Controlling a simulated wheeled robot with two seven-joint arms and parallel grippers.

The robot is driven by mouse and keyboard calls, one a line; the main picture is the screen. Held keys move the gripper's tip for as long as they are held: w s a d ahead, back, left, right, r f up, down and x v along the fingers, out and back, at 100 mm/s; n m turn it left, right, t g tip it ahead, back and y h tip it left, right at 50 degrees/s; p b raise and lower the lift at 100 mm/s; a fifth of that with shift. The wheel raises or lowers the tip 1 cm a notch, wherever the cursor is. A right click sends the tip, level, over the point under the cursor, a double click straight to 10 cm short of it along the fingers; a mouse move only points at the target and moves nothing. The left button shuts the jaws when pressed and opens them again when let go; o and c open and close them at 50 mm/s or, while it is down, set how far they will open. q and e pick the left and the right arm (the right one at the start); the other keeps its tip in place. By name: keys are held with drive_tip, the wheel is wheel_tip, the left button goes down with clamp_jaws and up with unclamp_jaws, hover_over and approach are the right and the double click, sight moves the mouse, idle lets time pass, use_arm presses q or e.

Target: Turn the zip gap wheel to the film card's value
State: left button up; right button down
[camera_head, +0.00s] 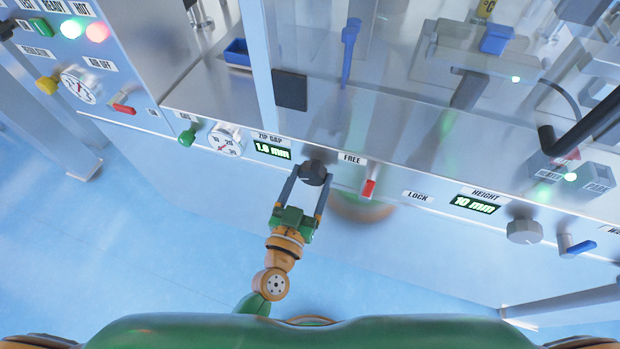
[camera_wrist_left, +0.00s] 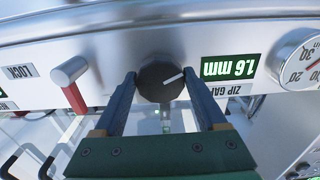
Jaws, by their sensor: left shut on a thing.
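The zip gap wheel is a dark round knob (camera_head: 313,172) on the machine's front panel. My left gripper (camera_head: 308,182) has one finger on each side of it and is shut on it. In the left wrist view the wheel (camera_wrist_left: 160,82) shows a white pointer line between the fingertips (camera_wrist_left: 160,76). The green zip gap display (camera_head: 272,150) is beside the wheel; in the left wrist view the display (camera_wrist_left: 231,66) appears upside down and seems to read 1.6 mm. I cannot make out a readable film card. My right gripper is out of view.
A red-handled lever (camera_head: 368,187) stands close to the right of the wheel, between FREE and LOCK labels. A dial (camera_head: 226,141) and green knob (camera_head: 188,136) are to the left. The height display (camera_head: 474,204) and grey knob (camera_head: 524,232) are farther right. Open floor lies below the panel.

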use_arm(q)
drive_tip(key=shift+n, duration=0.3)
drive_tip(key=shift+n, duration=0.9)
drive_tip(key=n, duration=0.3)
drive_tip(key=shift+d+n+p, duration=0.1)
drive_tip(key=shift+n+p, duration=0.3)
drive_tip(key=n, duration=1.2)
drive_tip(key=shift+r+n+b, duration=0.1)
drive_tip(key=shift+n+b, duration=0.2)
drive_tip(key=shift+b, duration=0.1)
drive_tip(key=n, duration=0.5)
drive_tip(key=shift+r+n+b, duration=0.15)
drive_tip(key=shift+n+b, duration=0.25)
drive_tip(key=o, duration=1.3)
